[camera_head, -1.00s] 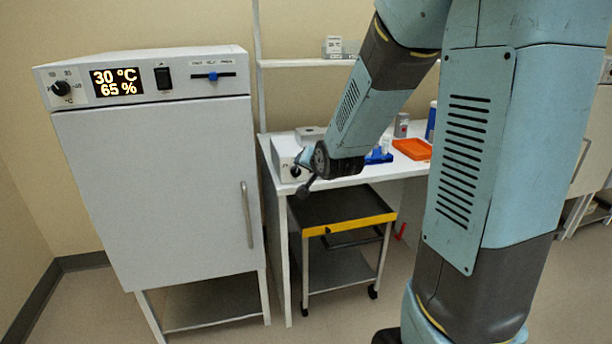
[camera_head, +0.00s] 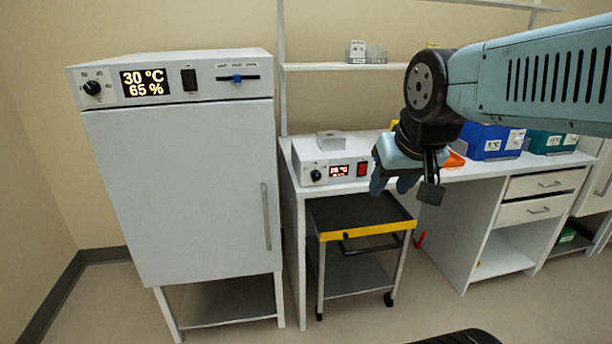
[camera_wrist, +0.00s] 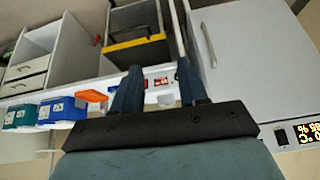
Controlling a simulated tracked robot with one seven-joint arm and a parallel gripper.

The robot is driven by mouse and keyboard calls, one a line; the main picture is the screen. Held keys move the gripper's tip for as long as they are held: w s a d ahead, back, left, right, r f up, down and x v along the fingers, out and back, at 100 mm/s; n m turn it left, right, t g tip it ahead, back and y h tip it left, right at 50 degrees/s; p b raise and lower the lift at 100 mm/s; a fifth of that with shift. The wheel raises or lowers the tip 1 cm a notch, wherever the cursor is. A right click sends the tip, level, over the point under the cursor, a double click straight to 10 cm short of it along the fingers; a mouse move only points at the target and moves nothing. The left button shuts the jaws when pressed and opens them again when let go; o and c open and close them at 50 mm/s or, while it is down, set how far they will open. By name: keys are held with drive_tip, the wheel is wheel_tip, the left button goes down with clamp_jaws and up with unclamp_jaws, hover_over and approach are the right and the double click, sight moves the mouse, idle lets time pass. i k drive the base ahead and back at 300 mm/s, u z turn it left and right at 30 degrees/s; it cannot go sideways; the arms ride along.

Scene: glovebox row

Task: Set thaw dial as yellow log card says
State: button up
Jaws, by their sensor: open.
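A small white bench unit (camera_head: 330,167) stands at the left end of the bench. Its front has a black dial (camera_head: 316,175), a small lit display (camera_head: 339,171) too small to read surely, and a red switch (camera_head: 361,169). I cannot tell from any label that this is the thaw dial. My gripper (camera_head: 393,187) is open and empty, to the right of the unit and apart from it. In the wrist view, which is upside down, my open fingers (camera_wrist: 158,76) flank the unit's lit display (camera_wrist: 161,82).
A white cabinet (camera_head: 180,190) at left has its own dial (camera_head: 92,88), a display reading 30 °C 65 % and a blue slider (camera_head: 238,78). A black-topped cart (camera_head: 358,213) with a yellow edge stands under the bench. Blue (camera_head: 485,143) and teal (camera_head: 540,142) bins stand right.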

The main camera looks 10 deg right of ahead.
sight(315, 175)
drive_tip(key=u, duration=1.05)
drive_tip(key=i, duration=0.1)
drive_tip(key=z, duration=2.8)
drive_tip(key=k, duration=1.5)
drive_tip(key=u, duration=1.15)
drive_tip(key=i, duration=1)
drive_tip(key=u, duration=0.05)
